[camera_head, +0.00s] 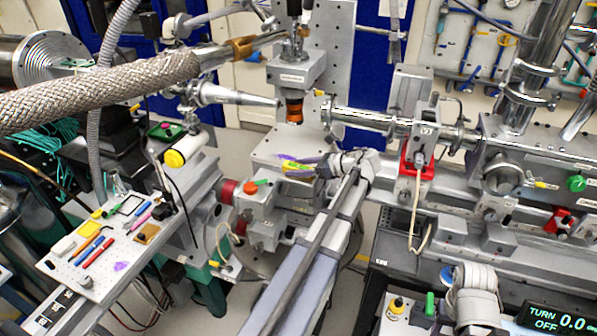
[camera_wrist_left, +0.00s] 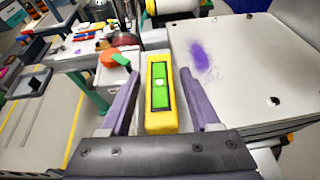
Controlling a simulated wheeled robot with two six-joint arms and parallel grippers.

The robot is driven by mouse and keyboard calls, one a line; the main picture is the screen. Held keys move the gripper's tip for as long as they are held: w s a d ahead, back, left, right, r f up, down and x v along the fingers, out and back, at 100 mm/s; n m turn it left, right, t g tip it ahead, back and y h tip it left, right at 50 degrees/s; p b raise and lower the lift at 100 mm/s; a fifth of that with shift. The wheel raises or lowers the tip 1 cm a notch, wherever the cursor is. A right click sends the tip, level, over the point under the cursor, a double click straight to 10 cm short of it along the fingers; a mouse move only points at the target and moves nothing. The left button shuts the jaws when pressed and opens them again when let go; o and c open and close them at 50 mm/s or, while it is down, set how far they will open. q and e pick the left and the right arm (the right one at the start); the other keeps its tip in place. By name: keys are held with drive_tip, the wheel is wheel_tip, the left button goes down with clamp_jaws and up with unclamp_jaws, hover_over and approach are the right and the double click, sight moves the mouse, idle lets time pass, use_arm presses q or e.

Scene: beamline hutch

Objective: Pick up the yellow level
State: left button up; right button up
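The yellow level (camera_wrist_left: 161,95) has a yellow body and a bright green face. In the wrist view it points away from me, between the two purple fingers of my left gripper (camera_wrist_left: 159,78). A narrow gap shows on each side of it, so the fingers look open around it. In the head view the level (camera_head: 297,167) shows at the fingertips of my left gripper (camera_head: 304,162), beside a grey metal plate, partly covered by a finger. I cannot tell what bears the level. My right gripper is not in view.
A grey plate (camera_wrist_left: 245,70) with a purple smudge lies right of the level. A red and orange knob (camera_head: 251,187) is close to its left. A white board (camera_head: 72,270) with pens and small tools stands at left. A braided hose (camera_head: 100,92) crosses the upper left.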

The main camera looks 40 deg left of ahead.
use_arm(q)
clamp_jaws()
idle(0.3)
drive_tip(key=shift+r, duration=0.15)
